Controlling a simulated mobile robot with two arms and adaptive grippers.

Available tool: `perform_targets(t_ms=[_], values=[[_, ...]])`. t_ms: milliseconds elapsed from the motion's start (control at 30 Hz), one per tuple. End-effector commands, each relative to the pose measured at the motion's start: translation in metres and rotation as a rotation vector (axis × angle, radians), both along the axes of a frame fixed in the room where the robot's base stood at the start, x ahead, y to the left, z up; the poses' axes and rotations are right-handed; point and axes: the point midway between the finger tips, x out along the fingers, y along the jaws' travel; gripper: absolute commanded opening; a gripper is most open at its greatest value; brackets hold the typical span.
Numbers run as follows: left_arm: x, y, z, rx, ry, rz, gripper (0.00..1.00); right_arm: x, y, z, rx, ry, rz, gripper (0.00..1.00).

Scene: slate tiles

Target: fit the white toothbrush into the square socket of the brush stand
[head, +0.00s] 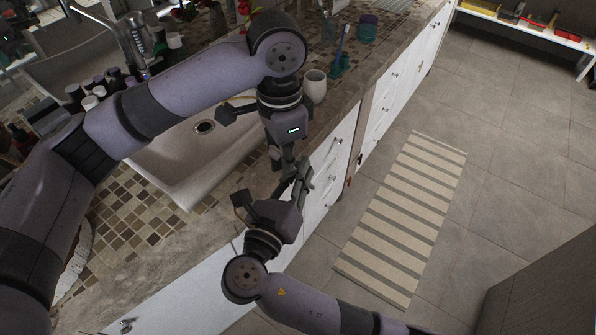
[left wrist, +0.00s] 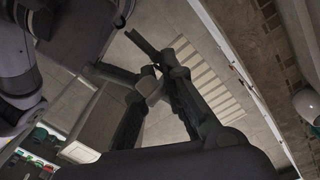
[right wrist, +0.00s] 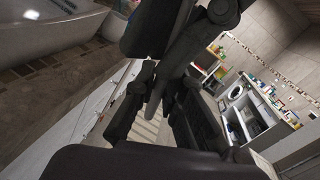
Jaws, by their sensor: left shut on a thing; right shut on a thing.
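My left gripper (head: 281,160) and my right gripper (head: 297,182) meet in front of the counter edge, over the floor. Both are shut, tip to tip, on what seems to be the white toothbrush. Little of it shows; in the right wrist view a slim greyish piece, apparently the toothbrush (right wrist: 156,94), stands between the right fingers. The fingers hide most of it in the head view. The brush stand (head: 338,68) is a small teal piece on the counter beyond my left gripper, with a blue-purple brush (head: 342,42) upright at it. Its square socket cannot be made out.
A white cup (head: 315,87) stands on the counter between my left gripper and the stand. A teal and purple container (head: 367,29) is farther back. The sink (head: 185,150) lies under my left arm. A striped mat (head: 405,215) lies on the open floor.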

Motion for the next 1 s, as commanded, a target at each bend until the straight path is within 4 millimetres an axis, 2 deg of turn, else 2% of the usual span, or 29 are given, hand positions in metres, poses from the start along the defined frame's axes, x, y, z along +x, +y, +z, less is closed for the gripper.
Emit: perform_targets(t_ms=[267,300,633,1000], values=[[-0.0001,-0.0011,0.0004,-0.003,0.000,-0.001,0.00,-0.0002,0.0008,-0.0002,0.000,0.001,0.003,0.00],[-0.0002,-0.0011,0.0004,-0.004,-0.001,-0.001,0.10,-0.0002,0.0009,-0.0003,0.000,0.001,0.003,0.00],[-0.0003,-0.0017,0.0005,-0.005,0.000,-0.002,0.32,-0.0003,0.0014,-0.0001,0.000,0.001,0.005,0.00],[0.0001,-0.0023,0.0051,-0.007,-0.002,-0.003,0.33,-0.0003,0.0019,-0.0001,0.000,0.001,0.006,0.00]])
